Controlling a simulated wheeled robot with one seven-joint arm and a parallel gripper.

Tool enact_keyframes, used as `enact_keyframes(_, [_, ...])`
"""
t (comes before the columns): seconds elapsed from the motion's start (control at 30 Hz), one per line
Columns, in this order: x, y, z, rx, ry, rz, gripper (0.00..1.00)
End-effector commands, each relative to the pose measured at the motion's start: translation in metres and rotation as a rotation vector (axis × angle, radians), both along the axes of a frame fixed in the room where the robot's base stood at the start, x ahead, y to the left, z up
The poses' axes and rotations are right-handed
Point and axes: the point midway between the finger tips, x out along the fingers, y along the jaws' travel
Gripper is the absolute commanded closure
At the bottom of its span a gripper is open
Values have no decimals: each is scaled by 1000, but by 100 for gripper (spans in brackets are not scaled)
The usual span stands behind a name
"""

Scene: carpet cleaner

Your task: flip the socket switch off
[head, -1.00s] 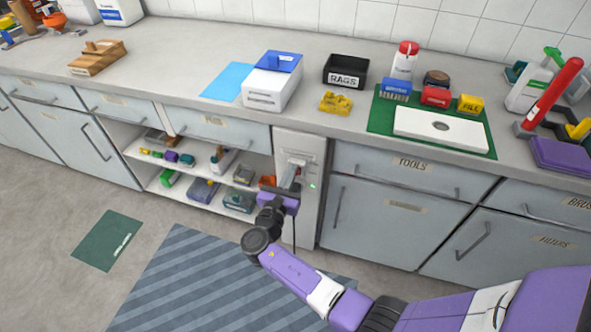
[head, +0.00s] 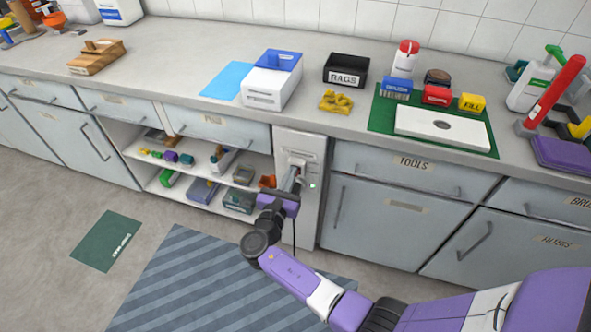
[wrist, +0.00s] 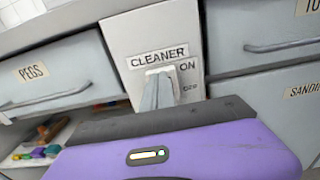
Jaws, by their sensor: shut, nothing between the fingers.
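The socket panel (head: 311,215) is a narrow pale upright panel between the open shelves and the tools cabinet. In the wrist view the panel (wrist: 138,36) carries the label CLEANER, with ON at right and a second small, partly blurred word below it. A pale raised fitting (wrist: 160,71) shows just behind my fingertips; the switch lever's position is hidden or unclear. A small green light (head: 312,186) glows on the panel. My gripper (head: 292,174) is shut and empty, its fingertips at or close to the fitting; I cannot tell whether they touch. It also shows in the wrist view (wrist: 158,88).
Open shelves (head: 160,187) with several small items lie left of the panel. A drawer labelled TOOLS (head: 440,178) is at right. A dark cord (head: 294,232) hangs below my gripper. The countertop (head: 200,50) above holds boxes and bottles. A striped mat (head: 190,280) lies on the floor.

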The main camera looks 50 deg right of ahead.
Motion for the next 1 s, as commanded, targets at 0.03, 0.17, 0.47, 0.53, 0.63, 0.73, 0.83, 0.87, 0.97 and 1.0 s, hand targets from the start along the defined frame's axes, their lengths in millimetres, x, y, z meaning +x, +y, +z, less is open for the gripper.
enact_keyframes(0.03, [0, 0, -2, 1, 1, 0, 100])
enact_keyframes(0.17, [-1, 1, -4, 1, 1, 0, 100])
enact_keyframes(0.47, [-1, 4, -9, 1, 1, 0, 100])
enact_keyframes(0.53, [-2, 4, -10, 1, 1, 0, 100])
enact_keyframes(0.63, [-2, 5, -12, 1, 1, 1, 100])
enact_keyframes(0.73, [-2, 6, -13, 1, 1, 1, 100])
enact_keyframes(0.83, [-2, 6, -14, 0, 1, 1, 100])
enact_keyframes(0.87, [-2, 6, -14, 0, 1, 1, 100])
enact_keyframes(0.97, [-2, 6, -13, 0, 1, 0, 100])
enact_keyframes(1.0, [-2, 6, -13, 0, 1, 0, 100])
